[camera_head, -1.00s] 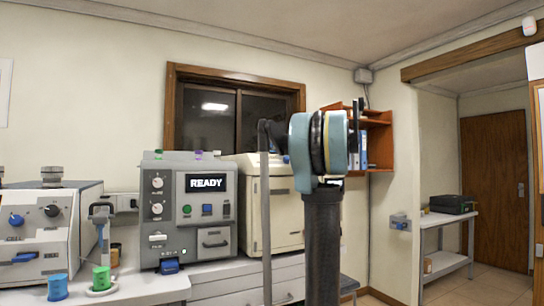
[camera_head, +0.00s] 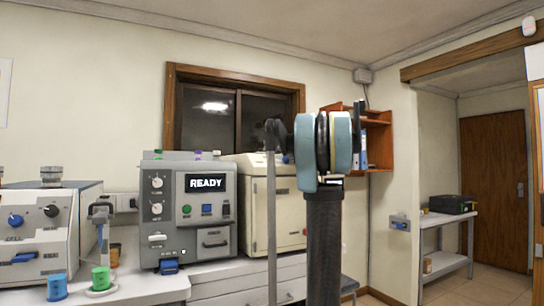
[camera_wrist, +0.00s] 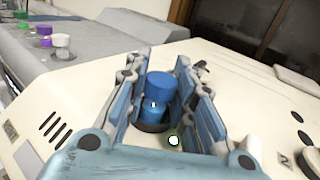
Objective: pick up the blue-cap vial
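The blue-cap vial (camera_wrist: 158,108) stands upright in a dark round socket on top of the cream machine (camera_wrist: 240,75). Its blue cap shows clearly in the wrist view. My gripper (camera_wrist: 160,80) is open, with one finger on each side of the vial and small gaps beside the cap.
A grey machine (camera_head: 188,210) with a READY screen stands to the left, with green and purple caps on top. A blue cup (camera_head: 57,287) and a green cup (camera_head: 101,278) are on the bench. An orange-brown shelf (camera_head: 378,140) hangs behind my arm.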

